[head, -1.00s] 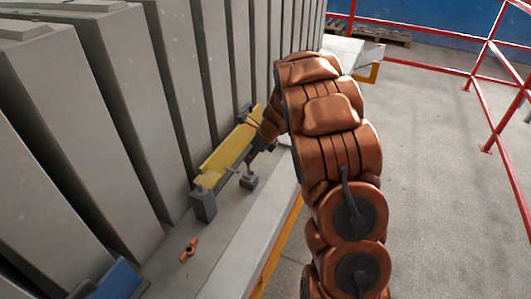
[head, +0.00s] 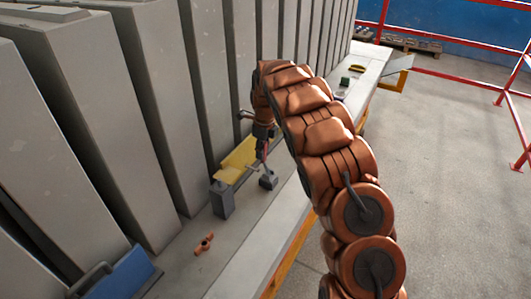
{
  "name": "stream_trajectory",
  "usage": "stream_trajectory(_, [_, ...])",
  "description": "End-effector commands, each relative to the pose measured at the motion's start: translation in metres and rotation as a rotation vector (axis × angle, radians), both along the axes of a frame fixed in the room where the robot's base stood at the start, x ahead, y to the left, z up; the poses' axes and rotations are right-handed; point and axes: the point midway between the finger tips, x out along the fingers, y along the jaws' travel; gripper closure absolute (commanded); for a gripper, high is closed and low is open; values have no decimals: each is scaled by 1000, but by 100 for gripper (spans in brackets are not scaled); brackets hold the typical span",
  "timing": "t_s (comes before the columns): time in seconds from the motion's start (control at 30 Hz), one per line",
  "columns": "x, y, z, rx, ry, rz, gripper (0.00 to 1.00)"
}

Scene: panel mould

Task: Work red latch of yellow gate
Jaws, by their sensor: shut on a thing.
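The yellow gate (head: 235,163) lies low along the foot of the grey panels, between grey posts. My gripper (head: 263,152) points down at the gate's far end. It is shut on a small red part, the red latch (head: 266,147), of which only a sliver shows. The gripper and arm hide the far part of the gate and most of the latch. A grey block (head: 268,181) with a thin rod stands just in front of the gate.
Tall grey panels (head: 150,110) stand close on the left. A grey post (head: 222,200) is at the gate's near end. A copper-coloured fitting (head: 204,244) and a blue object (head: 120,275) lie nearer on the ledge. Red railings (head: 450,40) bound the open floor at right.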

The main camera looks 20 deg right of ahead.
Motion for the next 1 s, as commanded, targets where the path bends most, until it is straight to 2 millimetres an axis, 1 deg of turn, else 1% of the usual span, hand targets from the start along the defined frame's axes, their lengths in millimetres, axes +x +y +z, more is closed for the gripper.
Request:
stream_trajectory(0.03, [0,3,-3,-4,9,2,100])
stream_trajectory(0.2, [-1,4,-3,-15,27,3,100])
stream_trajectory(0.67, [-1,6,-3,-21,32,6,100])
stream_trajectory(0.7, [-1,6,-3,-21,32,7,72])
stream_trajectory(0.9, [0,6,-2,-21,28,7,51])
stream_trajectory(1.0, [0,6,-2,-20,29,6,50])
